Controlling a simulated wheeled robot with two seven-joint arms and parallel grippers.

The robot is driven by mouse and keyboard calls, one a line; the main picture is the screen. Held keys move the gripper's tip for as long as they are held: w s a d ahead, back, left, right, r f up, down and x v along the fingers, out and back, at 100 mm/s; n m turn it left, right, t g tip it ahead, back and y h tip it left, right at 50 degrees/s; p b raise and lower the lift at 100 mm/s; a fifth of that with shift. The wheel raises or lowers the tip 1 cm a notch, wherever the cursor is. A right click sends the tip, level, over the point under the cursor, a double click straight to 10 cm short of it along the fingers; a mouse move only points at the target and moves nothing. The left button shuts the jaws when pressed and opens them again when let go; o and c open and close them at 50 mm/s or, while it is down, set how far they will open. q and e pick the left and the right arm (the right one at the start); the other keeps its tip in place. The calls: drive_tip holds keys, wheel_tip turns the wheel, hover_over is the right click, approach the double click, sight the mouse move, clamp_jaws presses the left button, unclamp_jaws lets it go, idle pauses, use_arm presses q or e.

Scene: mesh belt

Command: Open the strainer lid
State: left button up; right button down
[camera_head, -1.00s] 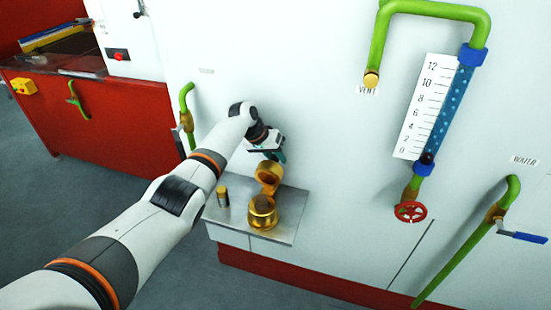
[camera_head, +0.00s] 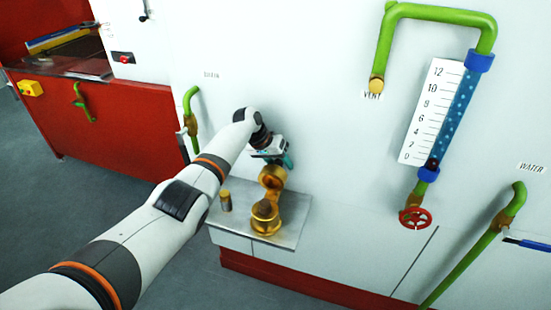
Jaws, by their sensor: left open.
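The brass strainer (camera_head: 265,217) stands on a small metal shelf against the white wall. Its round brass lid (camera_head: 272,178) is tilted up at the back of the body, showing a ring-like face. My left gripper (camera_head: 286,160) is open, just above and behind the lid, close to the wall. It looks empty; whether a finger touches the lid cannot be told. The inside of the strainer is hard to make out. My right gripper is not in view.
The metal shelf (camera_head: 294,222) also holds a small brass cylinder (camera_head: 226,201) left of the strainer. Green pipes, a level gauge (camera_head: 446,115) and a red handwheel (camera_head: 415,218) are on the wall to the right. A red cabinet (camera_head: 120,128) stands at the left.

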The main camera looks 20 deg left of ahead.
use_arm(q)
drive_tip(key=v, duration=1.1)
drive_tip(key=shift+a+r+b, duration=0.2)
drive_tip(key=shift+a+b, duration=0.1)
drive_tip(key=shift+b, duration=0.1)
drive_tip(key=shift+c, duration=0.6)
